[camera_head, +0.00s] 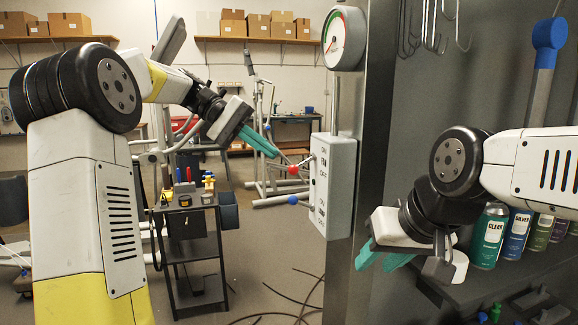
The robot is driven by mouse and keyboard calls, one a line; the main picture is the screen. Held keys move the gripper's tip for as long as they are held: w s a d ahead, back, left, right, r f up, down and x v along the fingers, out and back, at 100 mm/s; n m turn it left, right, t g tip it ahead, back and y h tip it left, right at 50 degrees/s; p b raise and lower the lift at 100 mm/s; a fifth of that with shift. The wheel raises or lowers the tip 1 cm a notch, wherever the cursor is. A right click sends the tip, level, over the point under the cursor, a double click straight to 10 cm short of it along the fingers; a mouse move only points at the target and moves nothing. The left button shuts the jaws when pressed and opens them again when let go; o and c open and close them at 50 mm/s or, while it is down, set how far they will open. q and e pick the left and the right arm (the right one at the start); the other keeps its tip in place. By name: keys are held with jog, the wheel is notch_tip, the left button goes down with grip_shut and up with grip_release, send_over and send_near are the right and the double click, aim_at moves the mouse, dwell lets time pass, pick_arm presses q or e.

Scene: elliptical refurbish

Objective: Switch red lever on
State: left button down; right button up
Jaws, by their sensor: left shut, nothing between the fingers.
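The grey switch box (340,185) is fixed to the side of a dark metal cabinet, in the middle of the head view. Its red lever (293,170) sticks out to the left and slopes down to a red ball knob. A blue lever (293,200) sticks out below it. ON and OFF labels mark the box front. My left gripper (274,151) is shut and empty, its teal fingertips just above and left of the red knob, apparently apart from it. My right gripper (381,260) hangs low before the cabinet; its finger gap is unclear.
A round gauge (344,38) sits above the box on a pipe. A tool cart (190,225) stands behind my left arm. Spray cans (490,236) stand on a cabinet shelf near my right arm. Hooks (433,25) hang above. Cables (300,300) lie on the floor.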

aim_at(293, 168)
pick_arm(q)
jog(key=s+d+f, duration=0.2)
jog(key=s+d, duration=0.3)
jog(key=shift+f, duration=0.25)
jog(key=shift+s+d+r, duration=0.1)
dwell(0.4)
